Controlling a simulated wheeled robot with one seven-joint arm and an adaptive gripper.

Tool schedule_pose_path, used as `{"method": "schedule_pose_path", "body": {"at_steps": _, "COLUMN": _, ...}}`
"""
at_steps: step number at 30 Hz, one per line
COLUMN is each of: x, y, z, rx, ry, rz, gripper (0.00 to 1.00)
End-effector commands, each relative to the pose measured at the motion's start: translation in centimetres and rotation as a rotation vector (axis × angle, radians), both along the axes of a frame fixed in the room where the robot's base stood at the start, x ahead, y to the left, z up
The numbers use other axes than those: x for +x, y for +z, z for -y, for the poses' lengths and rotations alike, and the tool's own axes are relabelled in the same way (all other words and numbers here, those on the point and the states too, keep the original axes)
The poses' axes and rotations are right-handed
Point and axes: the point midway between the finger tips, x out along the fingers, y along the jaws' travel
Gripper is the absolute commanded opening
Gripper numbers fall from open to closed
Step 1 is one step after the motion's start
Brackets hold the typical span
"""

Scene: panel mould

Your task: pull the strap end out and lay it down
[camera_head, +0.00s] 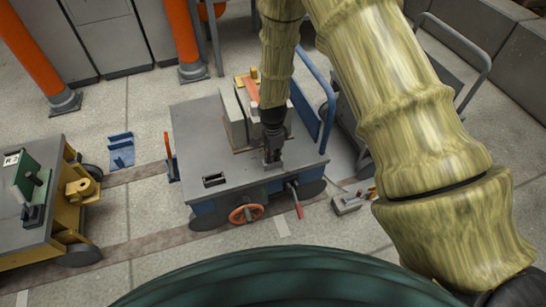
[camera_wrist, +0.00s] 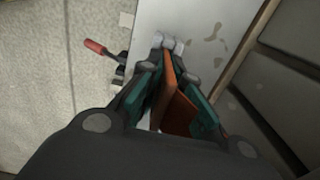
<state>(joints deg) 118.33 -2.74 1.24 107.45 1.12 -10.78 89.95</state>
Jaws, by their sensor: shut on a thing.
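In the wrist view an orange strap end (camera_wrist: 171,82) stands between the two teal-padded fingers of my gripper (camera_wrist: 172,78), which is shut on it. More of the orange strap spreads behind the fingers toward the wrist. In the head view my gripper (camera_head: 272,162) points down close above the right part of the grey cart top (camera_head: 235,180), in front of a pale block-like mould (camera_head: 235,118). An orange strip (camera_head: 250,88) lies on top of the mould, partly hidden by my arm. I cannot tell whether the held end touches the cart top.
The cart has a slot (camera_head: 214,181) at its front left, an orange handwheel (camera_head: 246,213), a red-handled lever (camera_head: 298,205) and a blue rail (camera_head: 325,100). A yellow cart (camera_head: 62,205) stands at left. A grey control box (camera_head: 346,203) lies on the floor at right. The cart's left top is bare.

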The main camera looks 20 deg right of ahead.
Motion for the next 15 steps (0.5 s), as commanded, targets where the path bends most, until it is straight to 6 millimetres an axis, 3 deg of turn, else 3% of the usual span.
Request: {"method": "schedule_pose_path", "body": {"at_steps": 15, "x": -0.1, "y": 1.5, "z": 0.0, "rx": 0.000, "ry": 0.000, "rz": -0.001, "gripper": 0.00}}
